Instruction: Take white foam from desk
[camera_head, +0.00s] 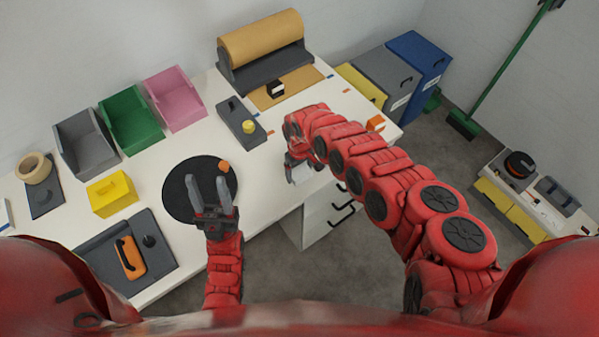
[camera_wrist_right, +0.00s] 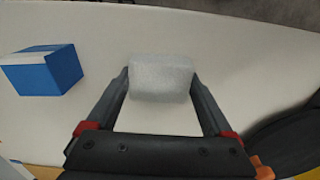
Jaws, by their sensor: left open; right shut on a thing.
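The white foam (camera_wrist_right: 160,78) is a pale block between the two fingers of my right gripper (camera_wrist_right: 160,90) in the right wrist view. The fingers are shut on its sides. In the head view my right gripper (camera_head: 298,158) is over the right part of the white desk (camera_head: 265,195), mostly hidden by my own arm; a small white patch of the foam (camera_head: 303,174) shows below it. I cannot tell whether the foam touches the desk. My left gripper (camera_head: 211,195) is open and empty, above the front of the round black mat (camera_head: 180,195).
A blue box (camera_wrist_right: 45,72) lies left of the foam in the right wrist view. In the head view, grey (camera_head: 85,145), green (camera_head: 130,122) and pink (camera_head: 175,100) bins line the back, beside a brown paper roll (camera_head: 262,38). A yellow box (camera_head: 112,194) stands left of the mat.

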